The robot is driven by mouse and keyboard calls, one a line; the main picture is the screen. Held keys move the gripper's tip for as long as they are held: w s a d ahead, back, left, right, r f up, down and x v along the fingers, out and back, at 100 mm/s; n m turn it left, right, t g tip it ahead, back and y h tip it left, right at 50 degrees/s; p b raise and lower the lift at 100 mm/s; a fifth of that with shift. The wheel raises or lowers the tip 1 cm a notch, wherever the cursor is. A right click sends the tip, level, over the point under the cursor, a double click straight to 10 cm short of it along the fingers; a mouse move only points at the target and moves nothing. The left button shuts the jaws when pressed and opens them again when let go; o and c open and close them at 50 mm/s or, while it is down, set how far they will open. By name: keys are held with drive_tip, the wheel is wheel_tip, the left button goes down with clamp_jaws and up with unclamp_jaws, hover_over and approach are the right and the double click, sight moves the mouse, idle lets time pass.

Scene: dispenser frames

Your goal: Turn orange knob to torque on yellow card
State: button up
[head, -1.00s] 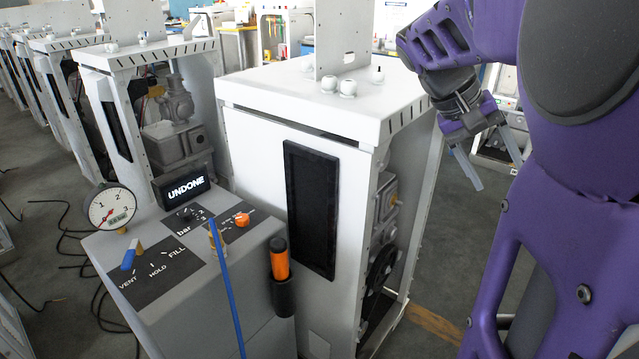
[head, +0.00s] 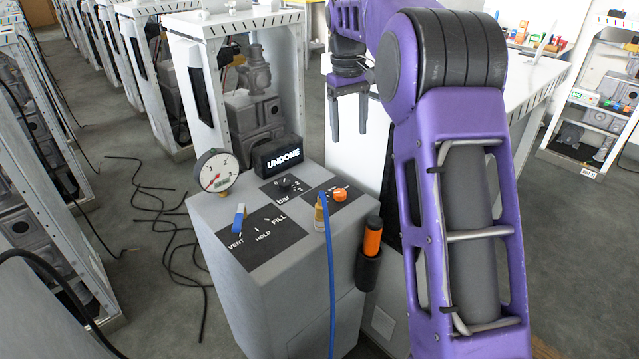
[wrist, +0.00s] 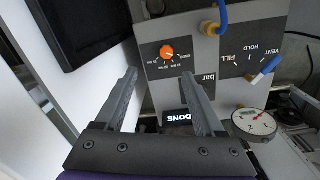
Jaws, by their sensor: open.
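The orange knob (head: 340,195) sits on a dark label plate on top of the grey console (head: 210,215). It also shows in the wrist view (wrist: 167,52), with printed scale marks around it too small to read surely. My gripper (head: 349,135) is open and empty, above and behind the knob, fingers pointing down. In the wrist view my gripper (wrist: 158,78) has the knob beyond its fingertips, apart from them. I see no yellow card in these views.
White cabinets stand close behind.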

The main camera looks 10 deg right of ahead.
drive_tip(key=w+a, duration=0.1)
drive_tip(key=b, duration=0.3)
approach(340, 193)
drive_tip(key=shift+y, duration=0.4)
drive_tip(key=f, duration=0.8)
drive_tip(key=shift+w+d+f, duration=0.1)
drive_tip(key=shift+d+f, duration=0.15)
drive_tip(key=shift+d, duration=0.15)
clamp_jaws()
